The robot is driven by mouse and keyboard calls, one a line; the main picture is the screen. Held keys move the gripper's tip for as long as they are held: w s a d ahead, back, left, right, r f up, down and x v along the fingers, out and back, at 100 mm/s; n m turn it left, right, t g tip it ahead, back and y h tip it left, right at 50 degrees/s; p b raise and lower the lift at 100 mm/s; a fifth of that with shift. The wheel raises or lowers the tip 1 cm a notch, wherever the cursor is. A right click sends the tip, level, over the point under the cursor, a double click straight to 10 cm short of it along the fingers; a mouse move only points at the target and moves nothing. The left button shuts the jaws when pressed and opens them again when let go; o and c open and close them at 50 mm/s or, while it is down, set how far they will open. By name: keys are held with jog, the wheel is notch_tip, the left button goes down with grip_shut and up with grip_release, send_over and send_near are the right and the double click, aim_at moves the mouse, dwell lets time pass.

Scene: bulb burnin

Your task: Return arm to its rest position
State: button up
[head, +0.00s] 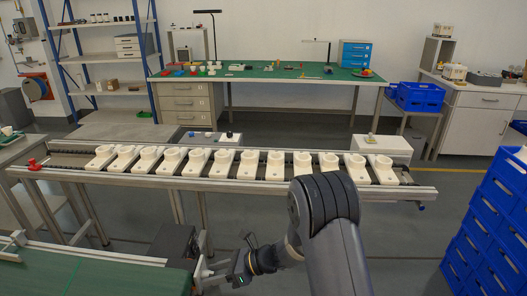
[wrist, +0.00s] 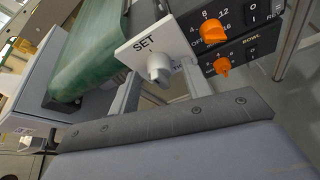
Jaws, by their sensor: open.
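My arm reaches down and left in the head view, and my gripper (head: 211,270) is low beside the green conveyor belt (head: 80,275). In the wrist view my gripper (wrist: 160,80) is open, with its two grey fingers apart. A grey knob (wrist: 158,68) on a white plate marked SET (wrist: 143,42) shows between the fingers. I cannot tell whether either finger touches the knob. Next to the plate is a black control box (wrist: 235,48) with orange dials (wrist: 213,31). A dark box (head: 174,243) stands near the gripper in the head view.
A rail (head: 230,182) with several white sockets runs across behind the arm. Blue crates (head: 497,225) are stacked at the right. A green-topped workbench (head: 262,73) and a shelf (head: 100,50) stand at the back. Open floor (head: 410,235) lies between my arm and the crates.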

jog(key=n+t+b, duration=0.1)
jog(key=n+b, duration=0.1)
jog(key=b, duration=0.2)
jog(key=n+t+b, duration=0.2)
jog(key=b, duration=0.1)
jog(key=n+t+b, duration=0.1)
jog(key=n+b, duration=0.1)
jog(key=b, duration=0.2)
jog(key=shift+s+f+t+b, duration=0.1)
jog(key=shift+s+t+b, duration=0.15)
jog(key=shift+t+b, duration=0.05)
jog(key=shift+n, duration=0.3)
jog(key=shift+r, duration=0.2)
